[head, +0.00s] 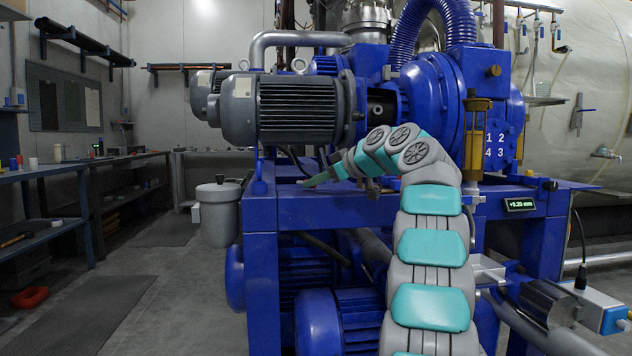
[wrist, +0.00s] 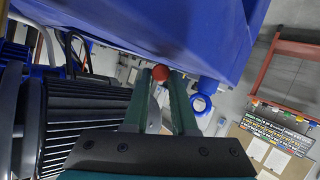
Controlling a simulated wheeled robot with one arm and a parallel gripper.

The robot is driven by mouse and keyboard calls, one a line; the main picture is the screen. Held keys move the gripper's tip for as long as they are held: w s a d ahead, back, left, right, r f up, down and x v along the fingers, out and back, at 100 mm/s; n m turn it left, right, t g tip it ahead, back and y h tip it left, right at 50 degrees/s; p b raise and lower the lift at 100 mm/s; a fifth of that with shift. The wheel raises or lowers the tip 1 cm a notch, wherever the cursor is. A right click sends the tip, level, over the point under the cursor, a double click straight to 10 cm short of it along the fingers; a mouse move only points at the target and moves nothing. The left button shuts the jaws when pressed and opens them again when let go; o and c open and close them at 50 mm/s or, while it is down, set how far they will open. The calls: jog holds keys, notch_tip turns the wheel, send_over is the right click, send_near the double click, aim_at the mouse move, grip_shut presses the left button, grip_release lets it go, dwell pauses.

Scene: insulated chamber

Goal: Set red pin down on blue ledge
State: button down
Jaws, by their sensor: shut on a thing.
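The red pin (wrist: 161,73) shows as a small round red end between the fingertips of my gripper (wrist: 163,84) in the wrist view. The two green fingers are closed on it. In the head view my gripper (head: 318,178) reaches left over the front of the blue machine frame; the pin cannot be made out there. The blue ledge (head: 300,207) appears to be the flat top of that frame, just below the gripper. A broad blue surface (wrist: 165,30) fills the top of the wrist view, close to the pin; I cannot tell whether they touch.
A grey finned motor (head: 297,108) sits above and behind the gripper, and its fins (wrist: 85,115) show close by in the wrist view. A grey lidded pot (head: 219,212) hangs left of the frame. A brass-coloured fitting (head: 476,135) stands right of my arm.

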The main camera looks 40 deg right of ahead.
jog(key=shift+f+b, duration=0.45)
jog(key=c, duration=0.6)
grip_release()
jog(key=shift+f, duration=0.1)
jog(key=shift+c, duration=0.2)
jog(key=v, duration=0.8)
jog(key=shift+d, duration=0.1)
